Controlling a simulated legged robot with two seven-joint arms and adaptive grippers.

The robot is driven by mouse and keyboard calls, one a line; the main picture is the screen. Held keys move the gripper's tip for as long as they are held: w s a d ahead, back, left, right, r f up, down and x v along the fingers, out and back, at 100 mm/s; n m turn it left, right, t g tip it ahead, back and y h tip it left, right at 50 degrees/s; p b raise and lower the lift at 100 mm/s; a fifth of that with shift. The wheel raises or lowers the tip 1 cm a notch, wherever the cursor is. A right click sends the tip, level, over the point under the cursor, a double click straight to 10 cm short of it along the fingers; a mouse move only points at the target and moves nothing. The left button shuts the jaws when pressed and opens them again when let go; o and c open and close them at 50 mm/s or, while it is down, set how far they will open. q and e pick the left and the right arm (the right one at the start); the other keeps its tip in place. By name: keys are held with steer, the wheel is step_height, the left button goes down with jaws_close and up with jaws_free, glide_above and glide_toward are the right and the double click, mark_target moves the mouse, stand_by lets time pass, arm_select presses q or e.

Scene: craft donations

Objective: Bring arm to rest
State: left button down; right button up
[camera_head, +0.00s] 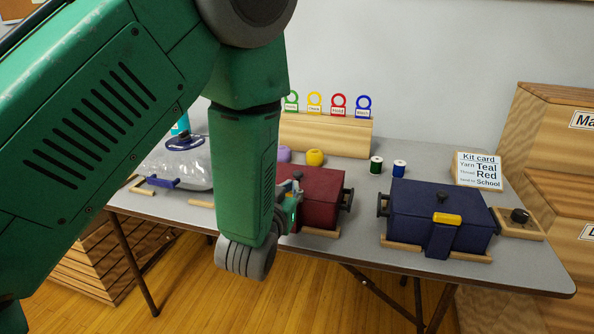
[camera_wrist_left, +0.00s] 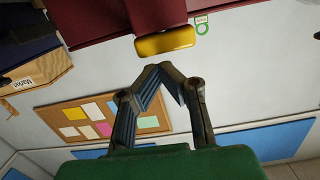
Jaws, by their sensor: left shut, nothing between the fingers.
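My left arm (camera_head: 243,160) is green and spans the left half of the head view, raised over the table. My left gripper (camera_head: 293,200) shows only in part there, in front of the dark red box (camera_head: 322,189). In the left wrist view my left gripper (camera_wrist_left: 165,72) is shut, its tips together with nothing between them. The red box (camera_wrist_left: 110,22) fills the top of that view, and its yellow latch (camera_wrist_left: 166,41) lies just beyond the fingertips. My right gripper is in neither view.
A dark blue box (camera_head: 411,205) with a yellow latch stands on the grey table (camera_head: 540,265), right of the red box. A clear bag-like container (camera_head: 190,172) is at left. Thread spools, a kit card (camera_head: 478,171) and a ring-tag rack (camera_head: 345,135) stand behind. Wooden bins flank the table.

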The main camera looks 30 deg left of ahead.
arm_select(q)
steer(key=s+f+g, duration=0.1)
steer(key=s+f, duration=0.1)
steer(key=f, duration=0.1)
steer(key=s+f+g+h, duration=0.1)
steer(key=s+f, duration=0.1)
steer(key=f, duration=0.2)
steer(key=s+f+g, duration=0.2)
steer(key=s+f, duration=0.1)
steer(key=f, duration=0.1)
steer(key=shift+d+f+m+p, duration=0.1)
steer(key=shift+d+m+p, duration=0.1)
steer(key=shift+m+p, duration=0.2)
steer(key=s+f+g+h, duration=0.1)
steer(key=s+f+g, duration=0.3)
steer(key=s, duration=0.5)
steer(key=s+d+f+m+g+h+p, duration=0.1)
steer(key=s+f+g, duration=0.3)
steer(key=s+f, duration=0.3)
steer(key=s+f+m+g, duration=0.1)
steer(key=s+f+g, duration=0.2)
steer(key=s+f, duration=0.3)
steer(key=s, duration=0.4)
steer(key=shift+s+d+g+h, duration=0.15)
steer(key=shift+s+g+h, duration=0.15)
steer(key=shift+g+h, duration=0.1)
steer(key=shift+w, duration=0.1)
